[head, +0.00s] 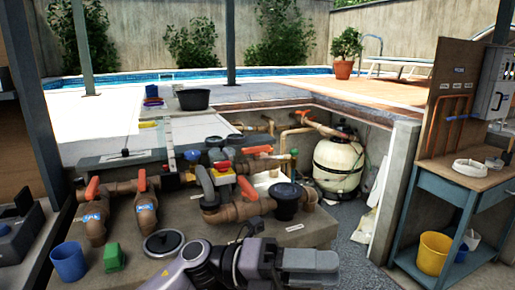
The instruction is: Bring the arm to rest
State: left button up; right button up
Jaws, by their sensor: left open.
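My left gripper (322,266) shows at the bottom middle, in front of the pipework. Its fingers point to the right and are open, with nothing seen between them. My left arm (195,265) comes in low from the left, grey and dark, and stretches across the near edge of the pit platform. My right gripper is not in view.
Brown pipes with orange handles (92,188) and a dark-lidded pump (286,200) stand just beyond the gripper. A blue cup (68,262), a green block (113,257) and a round lid (163,243) lie left. A cream filter tank (338,163) and blue workbench (462,195) stand right.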

pick_arm(q)
jog(key=w+a+f+n+t+y, duration=0.1)
jog(key=a+f+n+t+y, duration=0.2)
jog(key=a+f+n+t, duration=0.5)
jog(key=w+a+f+n+t+y, duration=0.25)
jog(key=n+t, duration=0.45)
jog(key=n, duration=0.6)
jog(key=w+a+f+n+t+y, duration=0.1)
jog(key=a+f+n+t+y, duration=0.3)
jog(key=a+f+n+t, duration=0.45)
jog(key=s+a+f+n+g+y, duration=0.4)
jog(key=s+a+f+n, duration=0.1)
jog(key=s+f, duration=0.3)
jog(key=s+a+f+n+g+y, duration=0.3)
jog(key=s+a+f+n+g, duration=0.1)
jog(key=s+f, duration=0.4)
jog(key=shift+s+a+n+y+p, duration=0.15)
jog(key=shift+a+n+y+p, duration=0.25)
jog(key=shift+n, duration=0.65)
